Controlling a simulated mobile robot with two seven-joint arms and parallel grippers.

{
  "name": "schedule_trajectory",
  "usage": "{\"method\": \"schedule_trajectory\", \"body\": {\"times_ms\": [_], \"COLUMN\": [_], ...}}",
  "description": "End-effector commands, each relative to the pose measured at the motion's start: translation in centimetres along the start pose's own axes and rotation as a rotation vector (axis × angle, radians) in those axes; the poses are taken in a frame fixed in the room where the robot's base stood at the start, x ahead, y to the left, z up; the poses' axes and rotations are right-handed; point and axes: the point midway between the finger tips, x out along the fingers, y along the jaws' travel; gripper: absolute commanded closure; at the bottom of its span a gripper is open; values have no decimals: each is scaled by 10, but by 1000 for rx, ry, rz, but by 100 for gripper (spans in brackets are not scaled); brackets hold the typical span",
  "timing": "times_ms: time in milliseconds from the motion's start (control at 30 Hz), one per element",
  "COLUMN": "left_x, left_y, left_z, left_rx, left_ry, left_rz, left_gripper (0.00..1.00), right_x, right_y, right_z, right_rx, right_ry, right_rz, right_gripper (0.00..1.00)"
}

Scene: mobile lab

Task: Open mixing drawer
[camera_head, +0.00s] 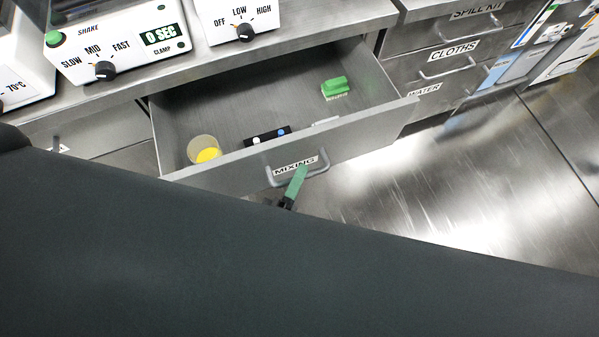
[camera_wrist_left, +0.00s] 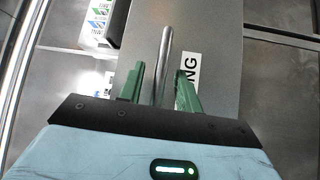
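The mixing drawer (camera_head: 375,128) is pulled well out from under the bench in the head view. Its front carries a MIXING label (camera_head: 290,168) and a metal bar handle (camera_head: 320,172). My left gripper (camera_head: 297,184) is at the handle, with a green finger over the label. In the left wrist view the green fingers (camera_wrist_left: 160,90) stand on either side of the handle bar (camera_wrist_left: 166,50), with visible gaps, so the gripper is open around it. The label shows partly there, behind a finger. My right gripper is not in view.
The drawer holds a container with yellow contents (camera_head: 207,150), a green object (camera_head: 336,87) and a small black item (camera_head: 262,137). A shaker (camera_head: 118,40) stands on the bench. Closed drawers, including CLOTHS (camera_head: 453,50), are at the right. Floor (camera_head: 450,190) right of the drawer is clear.

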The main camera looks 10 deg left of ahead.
Motion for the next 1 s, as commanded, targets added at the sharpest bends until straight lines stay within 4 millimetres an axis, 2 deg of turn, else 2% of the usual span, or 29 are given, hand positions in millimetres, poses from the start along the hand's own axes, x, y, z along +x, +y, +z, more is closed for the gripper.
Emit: {"method": "schedule_trajectory", "body": {"times_ms": [200,400,567,1000], "left_x": [-36,-61,-69,-69], "left_y": [-1,-1,0,0], "left_z": [0,0,0,0], "left_rx": [0,0,0,0], "left_ry": [-3,-2,-1,-1], "left_rz": [-4,-2,-1,-1], "left_gripper": [66,66,66,66], "right_x": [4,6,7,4], "right_y": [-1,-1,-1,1], "right_z": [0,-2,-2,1], "right_rx": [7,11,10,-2], "right_ry": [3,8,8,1], "right_rz": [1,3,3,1], "right_gripper": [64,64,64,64]}}
